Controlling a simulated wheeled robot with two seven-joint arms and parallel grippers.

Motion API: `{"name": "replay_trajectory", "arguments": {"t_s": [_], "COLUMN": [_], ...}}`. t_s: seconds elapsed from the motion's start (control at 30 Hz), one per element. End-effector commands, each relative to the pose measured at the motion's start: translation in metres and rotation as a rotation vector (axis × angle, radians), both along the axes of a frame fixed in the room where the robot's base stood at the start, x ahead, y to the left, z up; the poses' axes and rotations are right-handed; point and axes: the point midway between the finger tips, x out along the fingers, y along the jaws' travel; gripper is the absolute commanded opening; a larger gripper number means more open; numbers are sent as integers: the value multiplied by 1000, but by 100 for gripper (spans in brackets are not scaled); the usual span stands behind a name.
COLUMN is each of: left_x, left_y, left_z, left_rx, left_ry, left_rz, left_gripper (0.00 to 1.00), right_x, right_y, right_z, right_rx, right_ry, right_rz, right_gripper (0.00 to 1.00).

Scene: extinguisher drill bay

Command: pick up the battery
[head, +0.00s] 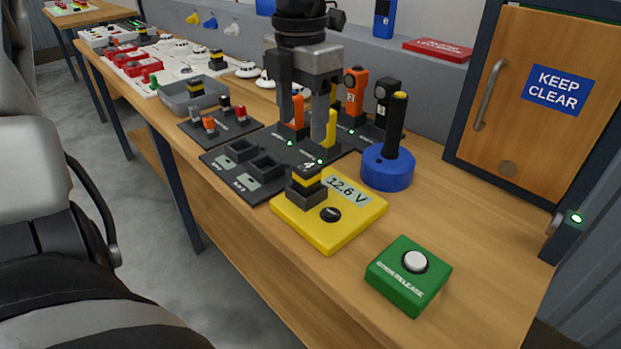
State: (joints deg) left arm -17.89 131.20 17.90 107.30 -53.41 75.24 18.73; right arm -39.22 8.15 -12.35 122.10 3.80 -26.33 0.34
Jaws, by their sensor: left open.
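A black battery with a yellow band (307,186) stands upright on the yellow tester (352,226), whose display reads 12.6 V. My left gripper (305,128) points down over the black charging dock, behind the battery and above its level. Its two fingers are apart, and I see nothing clamped between them. Orange and yellow parts on the dock are partly hidden by the fingers. A similar banded battery (195,88) is in the grey bin (181,104). My right gripper is not in view.
A black dock with two empty slots (256,186) lies left of the tester. A blue round base with a black handle (388,170) stands right of it. A green box with a white button (409,275) is near the front edge.

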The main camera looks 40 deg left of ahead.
Motion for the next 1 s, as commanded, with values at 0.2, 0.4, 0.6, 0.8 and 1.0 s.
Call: {"name": "replay_trajectory", "arguments": {"t_s": [0.2,0.4,0.6,0.8,1.0], "left_x": [0,0,3,4,4], "left_y": [0,0,0,0,0], "left_z": [-42,-56,-81,-104,-107], "left_rx": [-1,-1,-2,-2,-2], "left_ry": [4,2,7,2,-1], "left_rz": [-1,-1,-1,-1,-1], "left_gripper": [58,58,58,58,58], "right_x": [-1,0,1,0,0], "right_y": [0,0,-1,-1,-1], "right_z": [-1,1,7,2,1], "right_rx": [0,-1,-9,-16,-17], "right_ry": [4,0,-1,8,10], "right_rz": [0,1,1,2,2], "right_gripper": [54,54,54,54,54]}}
